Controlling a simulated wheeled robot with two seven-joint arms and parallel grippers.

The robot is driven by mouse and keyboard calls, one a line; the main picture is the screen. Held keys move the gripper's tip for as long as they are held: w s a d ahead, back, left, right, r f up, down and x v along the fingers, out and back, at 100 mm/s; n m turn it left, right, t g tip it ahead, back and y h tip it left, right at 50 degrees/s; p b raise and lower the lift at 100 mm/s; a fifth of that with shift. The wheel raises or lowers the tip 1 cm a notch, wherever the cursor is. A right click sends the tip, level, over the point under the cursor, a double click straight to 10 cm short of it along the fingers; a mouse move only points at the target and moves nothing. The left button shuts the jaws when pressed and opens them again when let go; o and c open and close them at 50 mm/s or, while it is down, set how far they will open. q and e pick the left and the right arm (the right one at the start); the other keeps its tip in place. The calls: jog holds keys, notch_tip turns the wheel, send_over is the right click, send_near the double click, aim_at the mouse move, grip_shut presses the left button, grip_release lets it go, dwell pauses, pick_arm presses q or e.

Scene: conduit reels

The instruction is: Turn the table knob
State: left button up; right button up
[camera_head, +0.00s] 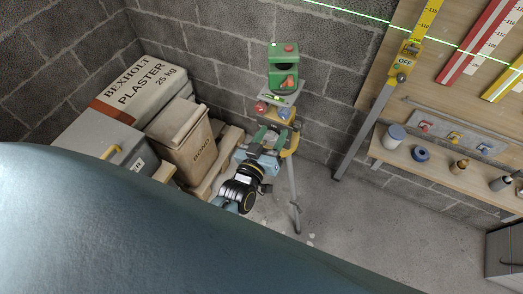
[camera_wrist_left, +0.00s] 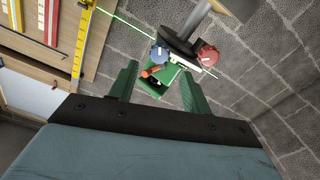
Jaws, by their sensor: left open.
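Below the level, on the tripod head, are a red knob (camera_head: 261,107) and a blue knob (camera_head: 284,113). Nothing readable shows which is the table knob. My left gripper (camera_head: 270,134) is open and empty, just below these knobs. In the left wrist view its green fingers (camera_wrist_left: 157,85) stand apart, with the laser level (camera_wrist_left: 163,82) seen beyond them. The blue knob (camera_wrist_left: 159,52) and red knob (camera_wrist_left: 207,54) show past the fingertips, apart from them. My right gripper is out of view.
A plaster bag (camera_head: 137,88), a bond sack (camera_head: 190,150) and a grey case (camera_head: 100,140) stand left of the tripod. Grey floor is clear right of the tripod.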

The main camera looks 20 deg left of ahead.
pick_arm(q)
jog(key=s, duration=0.7)
jog(key=shift+a, duration=0.15)
jog(key=s+f+m+g+h+b, duration=0.15)
jog(key=s+f+g, duration=0.35)
jog(key=f, duration=0.9)
jog(key=s+f+m+g+b, duration=0.25)
jog(key=s+f, duration=0.45)
jog(key=f, duration=0.7)
jog(key=s+a+f+g+y+b, duration=0.1)
jog(key=s+a+f+g, duration=0.3)
jog(key=s+f, duration=0.4)
jog(key=s+a+f+m+g+y+b, duration=0.1)
jog(key=s+a+f+g, duration=0.3)
jog(key=s+f, duration=0.4)
jog(key=s+g+b, duration=0.1)
jog(key=s, duration=0.5)
jog(key=shift+a+f+m+b, duration=0.15)
jog(key=shift+a+m+b, duration=0.15)
jog(key=shift+a+b, duration=0.1)
jog(key=shift+s+g, duration=0.1)
jog(key=shift+g, duration=0.15)
